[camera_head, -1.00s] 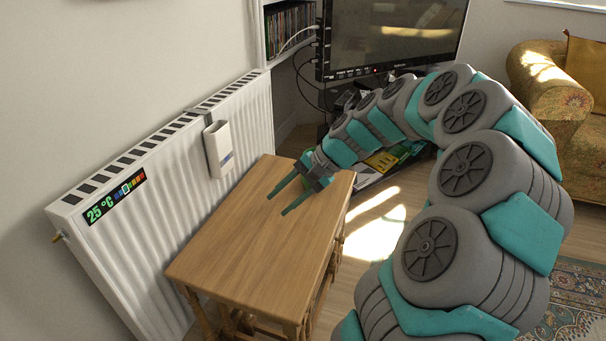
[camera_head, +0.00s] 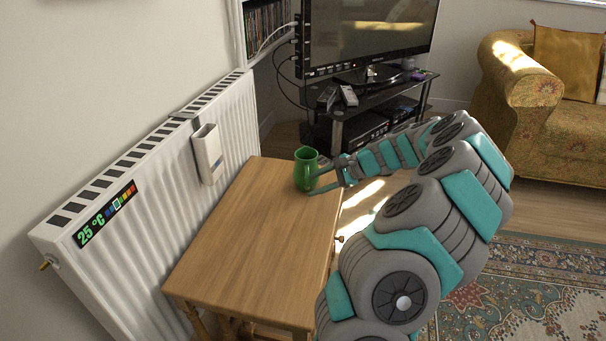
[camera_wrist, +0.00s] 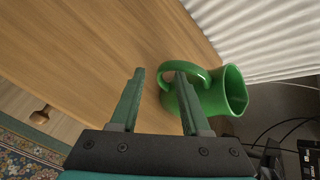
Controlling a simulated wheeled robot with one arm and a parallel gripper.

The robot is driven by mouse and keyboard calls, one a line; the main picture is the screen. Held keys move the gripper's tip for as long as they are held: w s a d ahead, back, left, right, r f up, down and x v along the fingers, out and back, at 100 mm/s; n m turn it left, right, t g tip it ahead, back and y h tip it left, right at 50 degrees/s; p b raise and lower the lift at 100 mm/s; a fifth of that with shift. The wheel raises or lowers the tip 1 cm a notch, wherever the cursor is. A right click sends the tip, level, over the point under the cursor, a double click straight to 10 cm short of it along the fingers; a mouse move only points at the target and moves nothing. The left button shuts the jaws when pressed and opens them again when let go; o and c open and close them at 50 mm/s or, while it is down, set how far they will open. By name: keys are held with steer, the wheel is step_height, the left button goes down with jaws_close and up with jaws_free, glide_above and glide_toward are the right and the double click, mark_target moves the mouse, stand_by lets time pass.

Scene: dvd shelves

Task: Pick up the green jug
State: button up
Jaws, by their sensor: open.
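The green jug (camera_head: 305,170) stands at the far end of the wooden table in the head view. My gripper (camera_head: 316,180) is at its right side, with the fingers apart. In the wrist view the jug (camera_wrist: 232,92) is just beyond the fingertips and to the right, with its handle toward my gripper (camera_wrist: 160,75). The right finger's tip overlaps the handle in the picture; I cannot tell whether they touch. The left finger is clear of the jug, over bare wood. Nothing is held between the fingers.
The wooden table (camera_head: 245,235) is otherwise bare. A white radiator (camera_head: 150,190) runs along its left side. A black TV stand (camera_head: 385,105) with a television (camera_head: 370,35) is behind, and a patterned sofa (camera_head: 530,100) is at the right. A rug (camera_head: 540,290) lies on the floor.

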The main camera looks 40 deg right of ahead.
steer(key=x, duration=0.6)
steer(key=shift+f, duration=0.1)
jaws_close()
stand_by(1.3)
